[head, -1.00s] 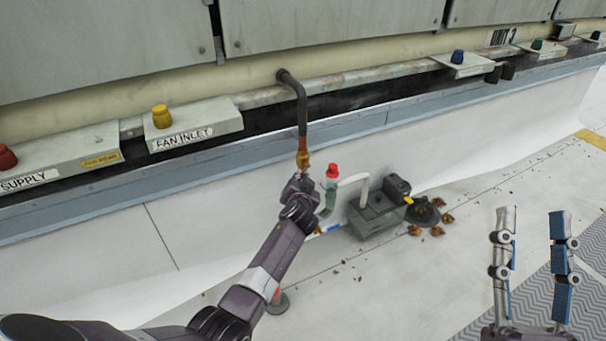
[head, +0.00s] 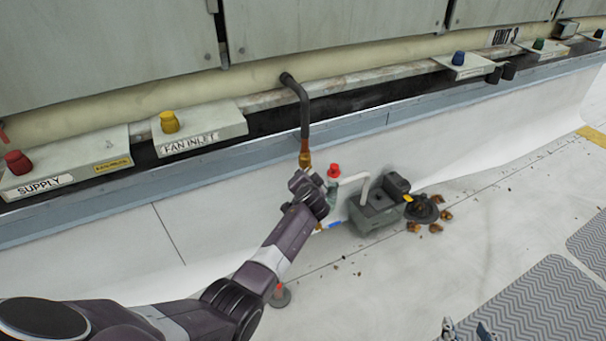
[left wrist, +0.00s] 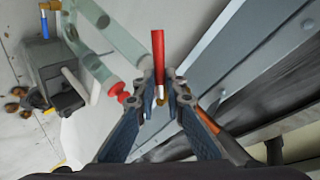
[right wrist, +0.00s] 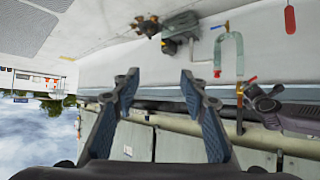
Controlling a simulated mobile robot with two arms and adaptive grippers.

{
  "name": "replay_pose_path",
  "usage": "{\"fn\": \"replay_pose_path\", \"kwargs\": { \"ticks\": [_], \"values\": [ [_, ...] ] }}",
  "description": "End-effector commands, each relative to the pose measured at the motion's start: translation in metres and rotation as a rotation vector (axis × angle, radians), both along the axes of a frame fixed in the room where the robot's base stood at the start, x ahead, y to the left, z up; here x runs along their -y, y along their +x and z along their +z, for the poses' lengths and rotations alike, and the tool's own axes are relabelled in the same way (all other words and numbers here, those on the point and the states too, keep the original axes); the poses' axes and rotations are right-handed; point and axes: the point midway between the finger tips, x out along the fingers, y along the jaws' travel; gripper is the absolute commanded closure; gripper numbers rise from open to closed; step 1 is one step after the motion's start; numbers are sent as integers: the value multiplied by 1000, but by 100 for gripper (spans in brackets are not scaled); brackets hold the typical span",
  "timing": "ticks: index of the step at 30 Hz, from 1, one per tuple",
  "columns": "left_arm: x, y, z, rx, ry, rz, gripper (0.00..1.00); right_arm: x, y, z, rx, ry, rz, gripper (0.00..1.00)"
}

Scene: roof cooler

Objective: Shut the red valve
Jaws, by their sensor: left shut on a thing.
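The red valve's lever (left wrist: 158,55) stands between the fingertips of my left gripper (left wrist: 161,90) in the left wrist view, and the gripper is shut on it. In the head view my left gripper (head: 308,185) is at the brass fitting (head: 305,160) below the dark bent pipe, and it hides the lever. A little red of the lever (right wrist: 250,79) shows beside my left gripper in the right wrist view. My right gripper (right wrist: 158,88) is open and empty. Only its fingertips (head: 466,328) show at the bottom of the head view.
A red-capped greenish U-shaped pipe (right wrist: 236,45) is close beside the valve. A grey pump box (head: 376,212) stands to its right. A red knob (head: 17,162) marked SUPPLY and a yellow knob (head: 169,122) marked FAN INLET sit on ledges. The white floor at right is mostly clear.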

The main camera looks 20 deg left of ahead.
Motion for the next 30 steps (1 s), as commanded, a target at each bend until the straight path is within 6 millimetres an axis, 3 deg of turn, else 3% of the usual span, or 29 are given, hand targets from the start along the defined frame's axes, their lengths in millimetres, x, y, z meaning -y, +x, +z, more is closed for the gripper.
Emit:
{"fn": "replay_pose_path", "kwargs": {
  "ticks": [9,16,20,30],
  "values": [
    [1,1,10,-116,93,-2,100,22,-58,-47,-314,-70,-23,60],
    [0,1,16,-234,188,-2,100,32,-92,-64,-462,-102,-35,60],
    [0,2,18,-316,251,-2,100,32,-91,-65,-458,-100,-34,60],
    [1,2,23,-463,365,-1,100,18,-49,-45,-269,-60,-19,60]
  ]
}}
